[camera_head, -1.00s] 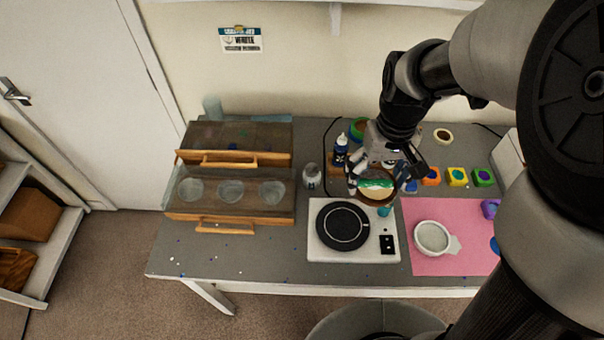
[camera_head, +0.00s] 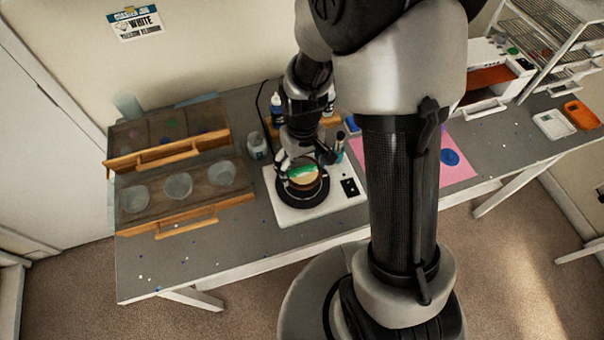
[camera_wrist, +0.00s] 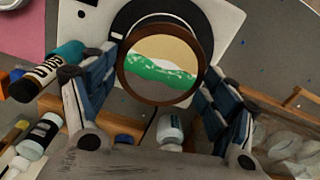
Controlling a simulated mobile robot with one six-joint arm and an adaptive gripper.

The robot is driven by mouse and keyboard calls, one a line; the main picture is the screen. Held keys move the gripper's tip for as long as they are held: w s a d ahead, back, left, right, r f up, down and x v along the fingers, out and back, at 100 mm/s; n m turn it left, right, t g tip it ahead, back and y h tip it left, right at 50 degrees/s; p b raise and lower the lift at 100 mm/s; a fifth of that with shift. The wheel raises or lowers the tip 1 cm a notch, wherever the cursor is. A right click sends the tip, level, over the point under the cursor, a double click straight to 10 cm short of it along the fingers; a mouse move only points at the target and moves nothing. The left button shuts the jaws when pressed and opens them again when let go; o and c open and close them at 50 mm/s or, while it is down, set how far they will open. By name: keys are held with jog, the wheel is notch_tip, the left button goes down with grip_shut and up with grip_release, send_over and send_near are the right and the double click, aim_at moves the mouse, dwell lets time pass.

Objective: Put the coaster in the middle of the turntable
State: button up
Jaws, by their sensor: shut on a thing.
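The coaster (camera_head: 304,176) is round with a brown rim and a cream and green face. My gripper (camera_head: 300,166) is shut on it by its rim; in the wrist view my gripper (camera_wrist: 160,85) has a finger on either side of the coaster (camera_wrist: 160,62). The turntable (camera_head: 292,203) is a white base with a black round plate. The coaster is over the plate in the head view and hides much of it. In the wrist view the black plate (camera_wrist: 133,12) shows behind the coaster's far edge. I cannot tell whether the coaster touches it.
A clear jar (camera_head: 257,146) stands behind the turntable. A wooden rack with cups (camera_head: 180,186) is to the left, and a pink mat (camera_head: 455,158) to the right.

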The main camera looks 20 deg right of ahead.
aim_at(302, 170)
jog(key=shift+f, duration=0.45)
jog(key=c, duration=0.5)
notch_tip(302, 170, down, 3)
jog(key=shift+r+b, duration=0.15)
jog(key=shift+b, duration=0.35)
grip_shut()
jog(key=shift+f, duration=0.3)
jog(key=shift+s, duration=0.25)
jog(key=c, duration=0.8)
grip_release()
jog(key=shift+c, duration=0.4)
grip_release()
jog(key=shift+s+f, duration=0.1)
jog(key=shift+o, duration=1.3)
jog(key=shift+w+f, duration=0.1)
jog(key=shift+w, duration=0.1)
jog(key=o, duration=1.4)
jog(key=shift+w+r, duration=0.15)
jog(key=shift+r, duration=0.1)
